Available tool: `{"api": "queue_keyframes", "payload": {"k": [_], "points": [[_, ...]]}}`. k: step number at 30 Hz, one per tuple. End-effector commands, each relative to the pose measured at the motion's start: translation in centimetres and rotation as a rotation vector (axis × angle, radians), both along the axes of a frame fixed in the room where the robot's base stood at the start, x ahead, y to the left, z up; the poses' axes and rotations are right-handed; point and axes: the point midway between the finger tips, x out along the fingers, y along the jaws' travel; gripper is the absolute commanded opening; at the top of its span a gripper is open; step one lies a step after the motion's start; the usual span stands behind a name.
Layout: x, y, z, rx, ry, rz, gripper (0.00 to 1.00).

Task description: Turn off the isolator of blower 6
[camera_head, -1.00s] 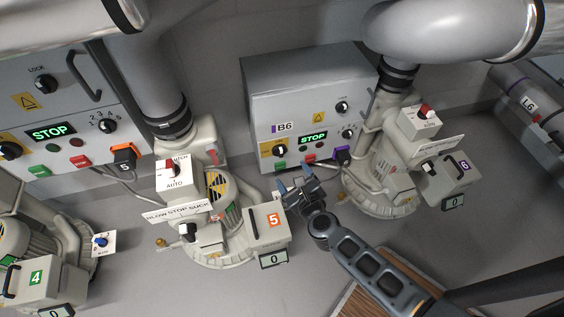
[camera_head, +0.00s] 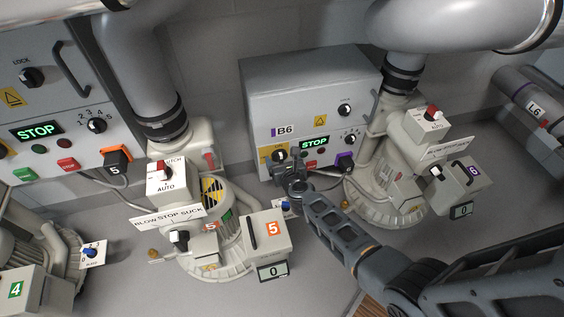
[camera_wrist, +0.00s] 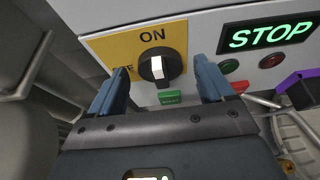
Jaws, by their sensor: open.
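The B6 control box (camera_head: 300,95) stands against the back wall in the head view. Its isolator is a black rotary knob (camera_wrist: 160,67) with a white pointer on a yellow plate marked ON at the top; the plate's left wording is partly hidden. My gripper (camera_wrist: 159,85) is open, its two blue fingers on either side of the knob in the wrist view, with the knob seen between and beyond the tips. I cannot tell if they touch it. In the head view my gripper (camera_head: 290,165) covers most of the isolator. The box's green STOP display (camera_wrist: 267,35) is lit.
A green button (camera_wrist: 170,98) is just below the knob, and a red button (camera_wrist: 239,86) lies to the right. A purple connector (camera_head: 344,161) is at the box's lower right. Blower 6 (camera_head: 385,205) stands right of my gripper, blower 5 (camera_head: 215,240) to the left.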

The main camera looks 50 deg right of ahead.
Motion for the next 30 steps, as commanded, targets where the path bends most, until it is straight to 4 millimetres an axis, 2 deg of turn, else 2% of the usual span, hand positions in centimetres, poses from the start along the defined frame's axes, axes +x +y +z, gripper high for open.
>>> {"api": "queue_keyframes", "payload": {"k": [8, 25, 30], "points": [[0.12, -0.08, -0.06, 0.0, 0.001, 0.0, 0.81], [0.1, -0.07, -0.07, 0.0, 0.001, 0.0, 0.27], [0.11, -0.05, -0.06, -0.007, 0.006, 0.0, 0.27]]}}
